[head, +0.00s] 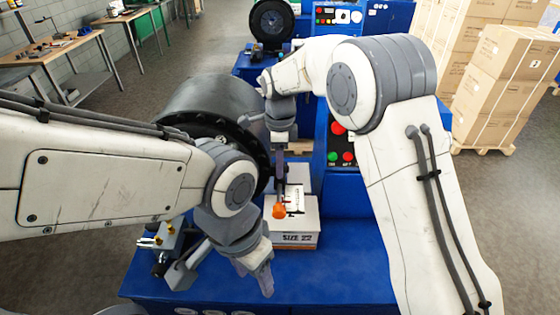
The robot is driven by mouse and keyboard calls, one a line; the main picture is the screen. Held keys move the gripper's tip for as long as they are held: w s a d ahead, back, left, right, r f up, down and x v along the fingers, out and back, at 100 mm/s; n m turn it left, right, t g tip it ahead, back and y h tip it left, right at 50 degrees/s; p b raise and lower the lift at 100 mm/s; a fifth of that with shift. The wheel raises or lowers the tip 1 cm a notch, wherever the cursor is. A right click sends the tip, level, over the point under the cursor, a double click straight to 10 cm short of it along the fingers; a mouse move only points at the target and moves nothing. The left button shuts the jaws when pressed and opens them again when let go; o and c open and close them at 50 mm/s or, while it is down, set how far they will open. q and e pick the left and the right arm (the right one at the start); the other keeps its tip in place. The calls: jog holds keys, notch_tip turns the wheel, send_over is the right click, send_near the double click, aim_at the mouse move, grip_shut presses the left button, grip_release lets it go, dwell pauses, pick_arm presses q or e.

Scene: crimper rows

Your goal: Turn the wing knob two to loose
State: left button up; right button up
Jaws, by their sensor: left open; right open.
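No part can be told for certain as wing knob two. A small orange piece (279,211) stands on top of a white box (292,238) marked "SIZE 22", on the blue bench. A small metal fixture with yellow parts (150,242) sits at the left of the bench, partly hidden by my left arm. My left gripper (266,284) is open and empty, pointing down over the blue surface in front of the box. My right gripper (280,182) is open, pointing down just behind the orange piece; its fingertips are small and partly unclear.
A large black drum-shaped machine head (215,100) stands behind my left arm. A control panel with red and green buttons (340,150) is right of my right gripper. The blue bench (345,265) is clear at right. Cartons (510,80) stand at the far right, workbenches (50,50) far left.

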grip_shut()
jog(key=n, duration=0.4)
jog(key=shift+n, duration=0.3)
jog(key=n, duration=0.9)
jog(key=shift+p, duration=0.35)
jog(key=shift+n, duration=2.2)
